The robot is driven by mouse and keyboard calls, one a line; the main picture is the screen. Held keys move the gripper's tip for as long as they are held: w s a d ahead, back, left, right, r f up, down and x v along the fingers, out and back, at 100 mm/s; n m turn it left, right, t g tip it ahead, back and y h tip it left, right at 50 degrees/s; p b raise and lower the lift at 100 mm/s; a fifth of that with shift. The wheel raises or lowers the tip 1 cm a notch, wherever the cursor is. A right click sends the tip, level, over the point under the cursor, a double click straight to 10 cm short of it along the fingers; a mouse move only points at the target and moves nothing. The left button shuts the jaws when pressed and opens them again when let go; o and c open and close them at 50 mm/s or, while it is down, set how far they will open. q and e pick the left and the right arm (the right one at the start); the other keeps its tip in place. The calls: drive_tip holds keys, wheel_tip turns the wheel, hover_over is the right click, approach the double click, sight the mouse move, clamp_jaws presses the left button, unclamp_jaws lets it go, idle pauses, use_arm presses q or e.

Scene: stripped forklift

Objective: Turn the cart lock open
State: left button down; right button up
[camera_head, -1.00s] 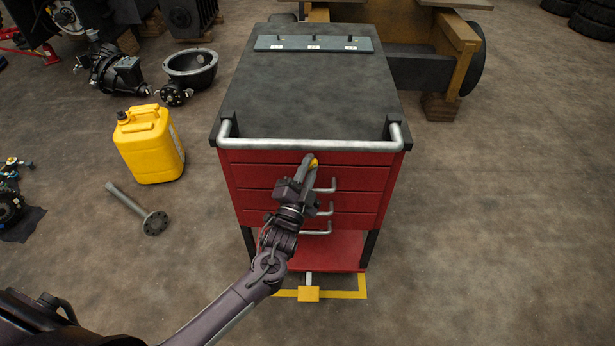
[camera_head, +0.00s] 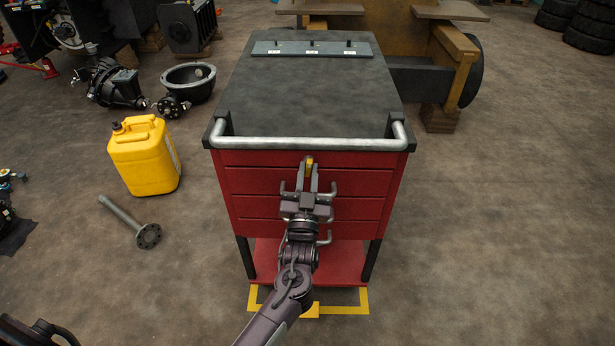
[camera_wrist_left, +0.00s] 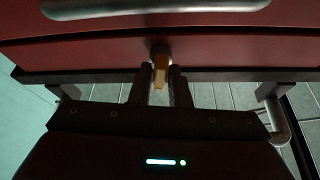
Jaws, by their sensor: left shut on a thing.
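The cart lock is a small yellow key-like piece (camera_head: 309,162) on the upper front of the red tool cart (camera_head: 355,185), just below the cart's handle bar. My left gripper (camera_head: 309,174) is shut on it, one finger on each side, with the gripper in line with the cart's middle. In the left wrist view the yellow lock (camera_wrist_left: 160,70) hangs straight down from a round dark seat, between the two dark fingers. My right gripper is not in view.
A grey handle bar (camera_head: 310,143) runs across the cart above the lock. A yellow jerrycan (camera_head: 145,155) and a flanged shaft (camera_head: 130,220) are on the floor at left. The floor at right is clear.

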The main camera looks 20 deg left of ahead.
use_arm(q)
drive_tip(key=shift+f+n, duration=0.15)
drive_tip(key=shift+n, duration=0.15)
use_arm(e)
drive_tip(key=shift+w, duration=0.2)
use_arm(q)
drive_tip(key=c, duration=1.4)
unclamp_jaws()
drive_tip(key=shift+c, duration=0.2)
